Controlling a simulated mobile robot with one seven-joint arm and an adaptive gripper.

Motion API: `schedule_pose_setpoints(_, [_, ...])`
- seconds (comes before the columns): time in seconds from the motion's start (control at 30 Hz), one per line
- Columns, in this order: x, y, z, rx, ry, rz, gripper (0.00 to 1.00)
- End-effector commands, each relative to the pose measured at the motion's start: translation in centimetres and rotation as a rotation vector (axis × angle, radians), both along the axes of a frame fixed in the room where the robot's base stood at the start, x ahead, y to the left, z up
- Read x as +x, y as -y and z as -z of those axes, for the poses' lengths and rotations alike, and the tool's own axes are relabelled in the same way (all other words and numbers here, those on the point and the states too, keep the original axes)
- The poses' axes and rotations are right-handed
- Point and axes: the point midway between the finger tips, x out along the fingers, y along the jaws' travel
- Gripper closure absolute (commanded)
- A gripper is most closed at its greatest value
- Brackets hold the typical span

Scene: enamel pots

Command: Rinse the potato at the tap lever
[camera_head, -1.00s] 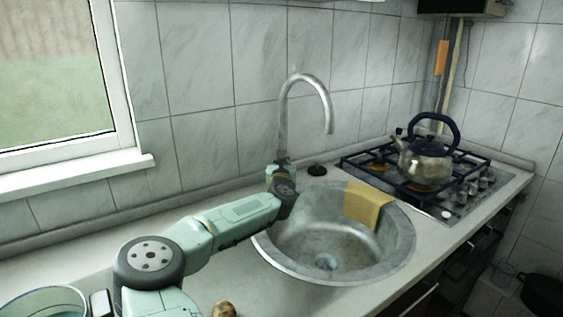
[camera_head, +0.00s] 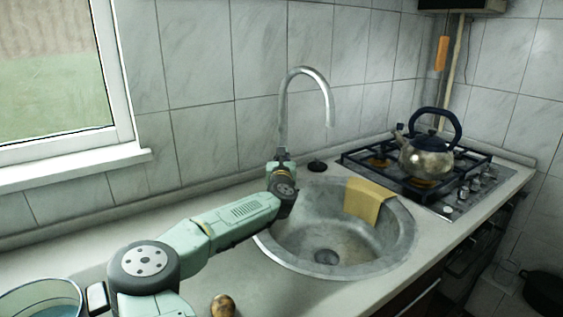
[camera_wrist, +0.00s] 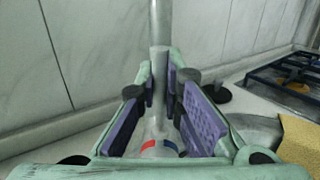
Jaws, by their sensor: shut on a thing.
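The potato (camera_head: 222,306) is brown and lies on the counter at the bottom edge of the head view, beside my arm and well apart from my gripper. The curved metal tap (camera_head: 304,72) rises behind the sink. My gripper (camera_head: 281,158) is at the foot of the tap. In the wrist view, the purple-padded fingers of my gripper (camera_wrist: 160,88) stand on both sides of the grey tap lever (camera_wrist: 159,100) and are shut on it. A red and blue mark shows below it. The exact finger contact is hard to see. No water shows under the spout.
The round metal sink (camera_head: 290,262) has a yellow cloth (camera_head: 365,200) over its rim. A black plug (camera_head: 317,166) sits behind it. A kettle (camera_head: 426,160) stands on the gas hob (camera_head: 465,190) at right. A pot (camera_head: 40,290) stands at lower left.

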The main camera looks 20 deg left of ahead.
Motion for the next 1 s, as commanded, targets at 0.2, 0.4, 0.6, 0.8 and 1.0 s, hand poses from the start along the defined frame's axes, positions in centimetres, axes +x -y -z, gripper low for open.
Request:
schedule_pose_setpoints(0.2, [-0.5, 0.06, 0.37, 0.015, 0.053, -0.002, 1.0])
schedule_pose_setpoints(0.4, [-0.54, 0.08, 0.04, 0.018, 0.057, -0.002, 1.0])
schedule_pose_setpoints(0.6, [-0.53, 0.08, 0.07, 0.017, 0.056, -0.002, 0.87])
schedule_pose_setpoints(0.8, [-0.52, 0.1, 0.04, 0.018, 0.057, -0.001, 0.74])
schedule_pose_setpoints(1.0, [-0.52, 0.11, 0.02, 0.018, 0.057, -0.001, 0.71])
